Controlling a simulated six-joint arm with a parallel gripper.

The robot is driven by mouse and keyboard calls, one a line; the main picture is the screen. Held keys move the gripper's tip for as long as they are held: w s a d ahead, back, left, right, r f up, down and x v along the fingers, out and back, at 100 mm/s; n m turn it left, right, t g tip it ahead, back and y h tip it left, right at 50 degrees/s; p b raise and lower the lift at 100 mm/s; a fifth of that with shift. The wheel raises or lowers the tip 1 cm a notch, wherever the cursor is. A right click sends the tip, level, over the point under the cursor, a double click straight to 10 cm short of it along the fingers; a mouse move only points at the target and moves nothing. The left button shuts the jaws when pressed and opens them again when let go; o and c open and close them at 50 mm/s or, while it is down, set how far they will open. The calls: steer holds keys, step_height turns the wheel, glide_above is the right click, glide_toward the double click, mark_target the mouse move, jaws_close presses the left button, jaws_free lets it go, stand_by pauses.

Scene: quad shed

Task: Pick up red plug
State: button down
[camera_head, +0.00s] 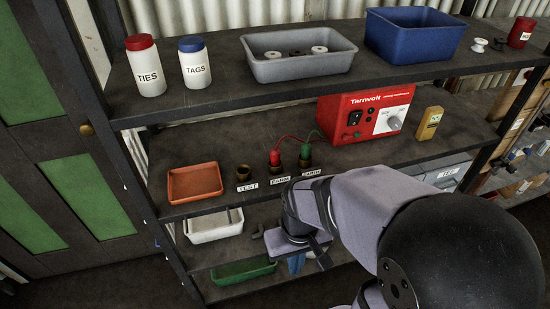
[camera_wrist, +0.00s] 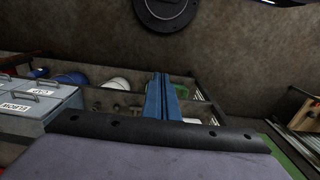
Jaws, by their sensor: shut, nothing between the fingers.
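The red plug (camera_head: 274,157) stands upright in the middle socket on the middle shelf, with a red cable running to the red Tarnvolt box (camera_head: 366,115). A green plug (camera_head: 305,153) stands in the socket to its right. The socket labelled TEST (camera_head: 243,171), left of the red plug, is empty. My gripper (camera_head: 296,264) is below and in front of the middle shelf, well apart from the red plug and partly hidden by my wrist. In the wrist view its blue fingers (camera_wrist: 162,98) are together and empty. I cannot make out the red plug in that view.
An orange tray (camera_head: 195,182) sits left of the sockets and a yellow device (camera_head: 430,123) right of the red box. The upper shelf holds a grey bin (camera_head: 300,66), a blue bin (camera_head: 412,35) and jars. White (camera_head: 214,229) and green (camera_head: 242,272) trays are lower down.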

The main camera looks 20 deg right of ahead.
steer(key=c, duration=1.4)
jaws_free()
